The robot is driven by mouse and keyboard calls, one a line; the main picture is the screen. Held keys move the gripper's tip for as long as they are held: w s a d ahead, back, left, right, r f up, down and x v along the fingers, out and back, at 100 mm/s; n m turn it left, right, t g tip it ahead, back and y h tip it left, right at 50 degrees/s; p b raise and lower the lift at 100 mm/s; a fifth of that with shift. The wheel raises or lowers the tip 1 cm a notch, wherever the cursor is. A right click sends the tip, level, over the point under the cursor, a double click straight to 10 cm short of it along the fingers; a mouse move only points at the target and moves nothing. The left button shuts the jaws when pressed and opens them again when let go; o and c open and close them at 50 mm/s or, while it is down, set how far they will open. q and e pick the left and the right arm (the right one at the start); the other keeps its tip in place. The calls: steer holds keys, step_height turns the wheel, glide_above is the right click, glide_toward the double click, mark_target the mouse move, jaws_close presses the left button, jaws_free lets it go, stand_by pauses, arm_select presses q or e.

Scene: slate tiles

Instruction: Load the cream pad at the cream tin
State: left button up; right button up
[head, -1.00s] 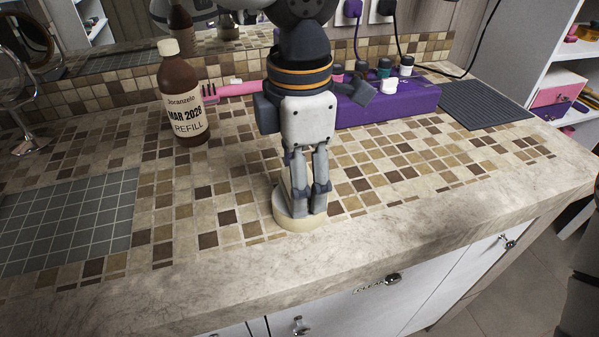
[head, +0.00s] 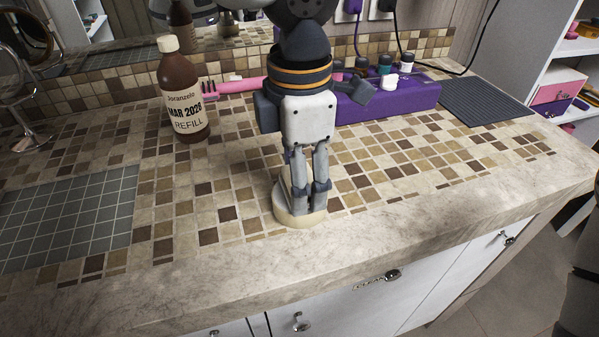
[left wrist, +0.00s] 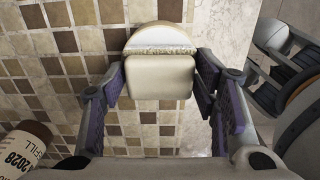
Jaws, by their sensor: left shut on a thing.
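The round cream tin (head: 291,218) stands on the tiled counter near its front edge. In the left wrist view its rounded far side (left wrist: 156,35) shows beyond the pad, with a pale top. The cream pad (left wrist: 160,78) is a blocky cream piece with a whitish, rough edge at its far side. My left gripper (head: 311,208) points down over the tin and is shut on the pad; its purple-lined fingers (left wrist: 162,90) lie on either side of it. In the head view the fingers hide most of the pad. Whether pad and tin touch is unclear. My right gripper is out of view.
A brown refill bottle (head: 184,98) stands left of my gripper. Behind are a pink brush (head: 238,87) and a purple rack (head: 400,103) with small bottles. A grey tile mat (head: 70,215) lies at left, a dark ribbed mat (head: 486,102) at right. The counter front right is clear.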

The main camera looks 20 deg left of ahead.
arm_select(q)
steer(key=shift+r, duration=3.45)
